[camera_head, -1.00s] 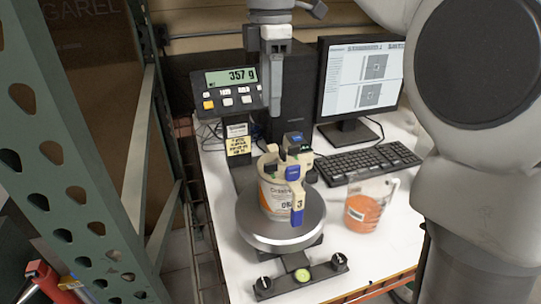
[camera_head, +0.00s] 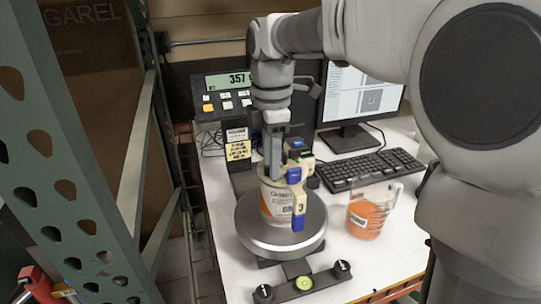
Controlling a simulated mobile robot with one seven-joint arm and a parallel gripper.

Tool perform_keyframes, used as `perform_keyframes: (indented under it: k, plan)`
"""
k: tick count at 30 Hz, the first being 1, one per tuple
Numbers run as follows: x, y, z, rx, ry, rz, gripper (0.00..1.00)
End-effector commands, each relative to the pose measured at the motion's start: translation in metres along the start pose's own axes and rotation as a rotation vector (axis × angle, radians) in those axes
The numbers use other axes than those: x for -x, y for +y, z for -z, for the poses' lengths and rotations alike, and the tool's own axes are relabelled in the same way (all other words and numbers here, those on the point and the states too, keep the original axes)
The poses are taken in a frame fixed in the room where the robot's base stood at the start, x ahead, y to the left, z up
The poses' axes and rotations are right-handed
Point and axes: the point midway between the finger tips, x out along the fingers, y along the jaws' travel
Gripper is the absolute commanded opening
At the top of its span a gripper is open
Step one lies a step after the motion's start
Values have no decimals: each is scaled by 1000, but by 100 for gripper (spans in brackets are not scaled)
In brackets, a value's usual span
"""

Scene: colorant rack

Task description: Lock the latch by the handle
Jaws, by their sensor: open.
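A white can with an orange label (camera_head: 275,204) stands on the round metal scale plate (camera_head: 262,238). The latch itself is too small to make out, and part of the lid is hidden behind my gripper. My gripper (camera_head: 272,172) points down over the left part of the can's top, with its fingers at or just above the lid. It is open; I cannot tell whether it touches the lid.
A scale display (camera_head: 228,92) reading 357 stands behind the can. A clear jug of orange liquid (camera_head: 368,212) stands to the right, near the keyboard (camera_head: 372,168) and monitor (camera_head: 365,95). A green metal rack (camera_head: 62,150) stands at the left.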

Motion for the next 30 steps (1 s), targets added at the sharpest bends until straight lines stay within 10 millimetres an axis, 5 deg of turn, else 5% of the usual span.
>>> perform_keyframes:
  k: [2,9,30]
  plan:
    - [0,0,0,0,0,0,41]
    - [0,0,0,0,0,0,0]
    - [2,0,1,-111,0,1,0]
